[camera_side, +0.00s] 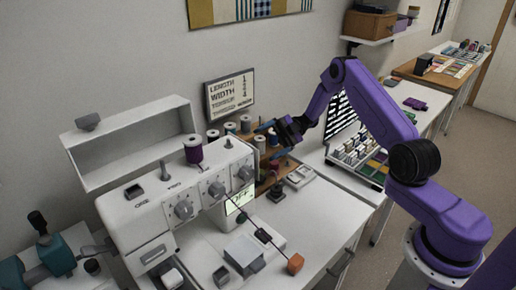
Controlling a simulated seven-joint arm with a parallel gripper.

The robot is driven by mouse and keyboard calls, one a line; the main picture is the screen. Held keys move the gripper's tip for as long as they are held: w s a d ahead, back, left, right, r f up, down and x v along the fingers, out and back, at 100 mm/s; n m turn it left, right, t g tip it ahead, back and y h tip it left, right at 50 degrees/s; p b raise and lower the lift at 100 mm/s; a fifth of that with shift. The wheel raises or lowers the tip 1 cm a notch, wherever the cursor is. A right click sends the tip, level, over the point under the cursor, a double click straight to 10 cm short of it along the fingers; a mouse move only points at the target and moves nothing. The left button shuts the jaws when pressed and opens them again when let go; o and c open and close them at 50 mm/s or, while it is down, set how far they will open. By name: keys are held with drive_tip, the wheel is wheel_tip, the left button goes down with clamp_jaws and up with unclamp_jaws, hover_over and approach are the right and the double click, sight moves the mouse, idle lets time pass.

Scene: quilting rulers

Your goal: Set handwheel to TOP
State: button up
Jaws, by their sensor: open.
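The white sewing machine (130,207) stands on the table, with a row of round grey dials on its front: a left dial (183,209), a middle dial (216,189) and a right dial (245,173). I cannot tell any part for certain as the handwheel, and no TOP mark is readable. The machine's right end is partly hidden from this side. My gripper (270,140) is open and appears empty, to the right of the machine's right end and above the wooden spool rack. It looks apart from the dials.
Thread spools (230,128) stand behind the machine, and a purple spool (193,150) sits on top. A teal device (55,258) is at lower left. The table's right front (335,225) is clear.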

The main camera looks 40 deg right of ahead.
drive_tip(key=shift+d, duration=2.7)
drive_tip(key=s+a+r+n+g+h, duration=0.2)
drive_tip(key=s+a+n+g+h, duration=0.15)
drive_tip(key=a+n, duration=0.3)
drive_tip(key=s+a+r+n+g+h, duration=0.35)
drive_tip(key=a+n, duration=0.25)
drive_tip(key=n, duration=0.2)
drive_tip(key=s+a+r+n+h, duration=0.1)
drive_tip(key=s+a+n+h, duration=0.15)
drive_tip(key=s+n, duration=0.35)
drive_tip(key=s+a+r+n+h, duration=0.1)
drive_tip(key=s+a+n+h, duration=0.15)
drive_tip(key=s+n, duration=0.35)
drive_tip(key=s+d+n+t+h, duration=0.2)
drive_tip(key=s+n, duration=0.6)
drive_tip(key=n, duration=0.7)
drive_tip(key=s+d+r+n+t+h, duration=0.1)
drive_tip(key=s+d+n+t+h, duration=0.2)
drive_tip(key=n, duration=1.3)
drive_tip(key=shift+s+t+h, duration=0.3)
drive_tip(key=shift+s+t, duration=0.8)
drive_tip(key=shift+s, duration=1.45)
